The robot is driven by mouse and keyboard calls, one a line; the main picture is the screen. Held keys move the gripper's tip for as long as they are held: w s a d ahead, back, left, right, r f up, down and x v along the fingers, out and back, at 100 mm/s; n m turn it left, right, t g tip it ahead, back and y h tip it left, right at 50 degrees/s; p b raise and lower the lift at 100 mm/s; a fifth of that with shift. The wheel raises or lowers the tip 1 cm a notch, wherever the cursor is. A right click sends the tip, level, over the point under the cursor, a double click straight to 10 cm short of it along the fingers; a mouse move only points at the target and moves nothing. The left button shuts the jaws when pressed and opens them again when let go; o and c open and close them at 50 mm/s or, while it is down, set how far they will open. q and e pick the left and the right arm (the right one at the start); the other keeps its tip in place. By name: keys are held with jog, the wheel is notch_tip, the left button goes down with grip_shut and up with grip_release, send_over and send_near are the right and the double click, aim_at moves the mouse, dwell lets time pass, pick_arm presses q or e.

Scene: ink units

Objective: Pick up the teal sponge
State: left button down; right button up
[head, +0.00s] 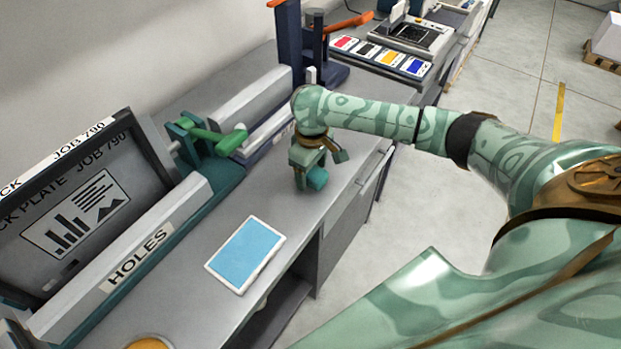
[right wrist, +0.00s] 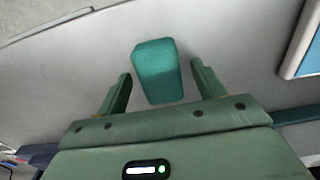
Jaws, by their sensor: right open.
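The teal sponge (right wrist: 157,71) lies on the grey counter and shows whole in the right wrist view, between and a little beyond the two fingers. In the head view the sponge (head: 317,179) shows beside my right gripper (head: 300,182), partly hidden by it. My right gripper, also in the right wrist view (right wrist: 162,84), is open and empty, with one finger on each side of the sponge's near end. I see a gap between each finger and the sponge. My left gripper is in neither view.
A blue pad with a white border (head: 246,255) lies nearer on the counter (head: 190,300). A green-handled device (head: 212,137) and a panel marked HOLES (head: 136,258) stand to the left. A dark post stand (head: 290,45) rises behind. The counter's front edge is close on the right.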

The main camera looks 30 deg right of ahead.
jog(key=shift+f, duration=0.15)
jog(key=shift+c, duration=0.9)
jog(key=c, duration=0.9)
jog(key=shift+r+p, duration=0.4)
jog(key=shift+r, duration=0.15)
notch_tip(320, 180, up, 3)
jog(key=shift+p, duration=0.95)
jog(key=s+a+r+p, duration=0.3)
jog(key=s+a+r, duration=0.1)
jog(key=s+a, duration=0.1)
jog(key=s+a+r+p, duration=0.3)
jog(key=s+a+r, duration=0.2)
jog(key=shift+p, duration=0.4)
